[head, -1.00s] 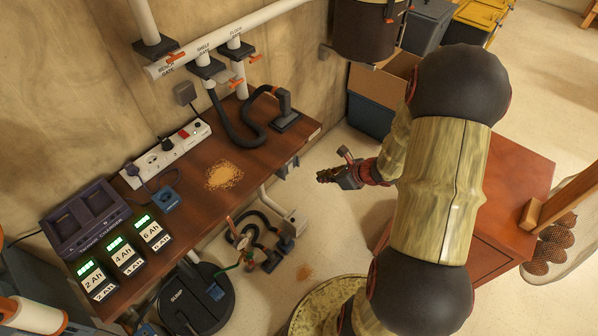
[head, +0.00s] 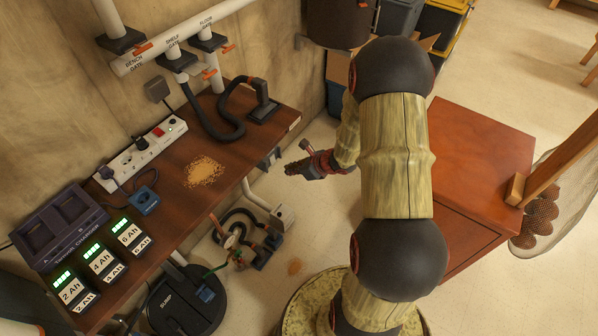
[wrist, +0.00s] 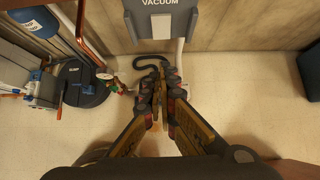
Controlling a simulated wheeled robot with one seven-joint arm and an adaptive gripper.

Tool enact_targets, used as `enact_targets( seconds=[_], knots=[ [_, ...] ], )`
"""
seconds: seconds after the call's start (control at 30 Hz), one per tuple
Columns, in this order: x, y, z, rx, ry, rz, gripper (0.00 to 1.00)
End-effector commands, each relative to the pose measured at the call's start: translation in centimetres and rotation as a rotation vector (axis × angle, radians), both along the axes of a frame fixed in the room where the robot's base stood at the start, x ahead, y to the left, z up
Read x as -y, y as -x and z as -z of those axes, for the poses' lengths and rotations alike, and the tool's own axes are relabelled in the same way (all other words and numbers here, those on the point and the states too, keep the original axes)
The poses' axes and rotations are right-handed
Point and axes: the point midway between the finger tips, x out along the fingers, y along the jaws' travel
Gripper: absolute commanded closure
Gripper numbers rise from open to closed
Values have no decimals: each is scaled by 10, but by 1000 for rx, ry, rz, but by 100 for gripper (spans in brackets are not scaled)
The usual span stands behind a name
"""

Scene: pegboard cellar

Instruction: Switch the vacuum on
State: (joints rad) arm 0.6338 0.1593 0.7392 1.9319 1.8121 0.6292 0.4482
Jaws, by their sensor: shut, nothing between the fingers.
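In the head view my gripper (head: 290,170) points left, near the right end of the workbench. A small grey piece (head: 271,158) at that end may be the panel's edge, but I cannot tell.
The workbench (head: 238,158) carries a lit power strip (head: 142,158), a charger (head: 55,225), batteries, a sawdust pile (head: 205,171) and a hose nozzle (head: 264,106). Below are a black sump lid (head: 195,310) and hoses. A red-brown cabinet (head: 480,170) stands right. Pale floor lies between.

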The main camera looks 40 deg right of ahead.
Motion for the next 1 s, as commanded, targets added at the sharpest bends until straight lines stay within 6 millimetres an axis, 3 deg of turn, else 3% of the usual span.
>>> enact_targets(
  seconds=[0.03, 0.3, 1.0],
  knots=[
    [-3, -7, 8, 0, 1, -4, 100],
    [-13, -36, 7, 1, 2, -2, 100],
    [-17, -46, 12, 0, 0, 0, 100]
  ],
)
